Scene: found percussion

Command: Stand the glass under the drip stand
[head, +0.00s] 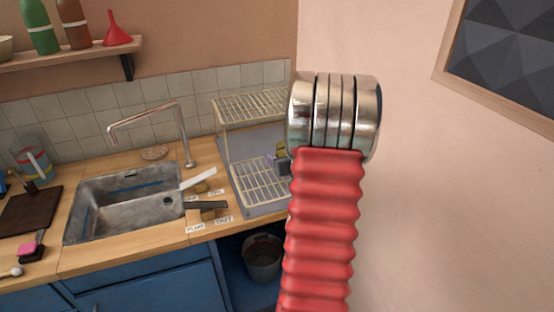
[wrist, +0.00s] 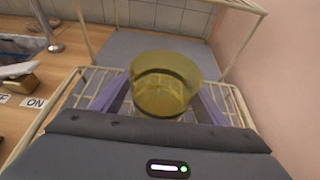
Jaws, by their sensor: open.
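A translucent yellow-olive glass (wrist: 165,82) is between the two purple fingers of my gripper (wrist: 165,98) in the wrist view. It looks upright over the lower wire shelf. The fingers are apart on either side of it; whether they touch it is not clear. In the head view the glass (head: 281,147) and my gripper (head: 283,163) show small, partly hidden behind my red arm. A cream two-tier wire rack (head: 262,104) stands on a grey tray (head: 238,205) on the counter. I cannot tell whether this rack is the drip stand.
A steel sink (head: 125,205) with a tall tap (head: 186,135) is left of the rack. Levers and small labels, including "ON" (wrist: 35,103), lie between them. A wall closes off the right side. A bucket (head: 263,257) stands below the counter.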

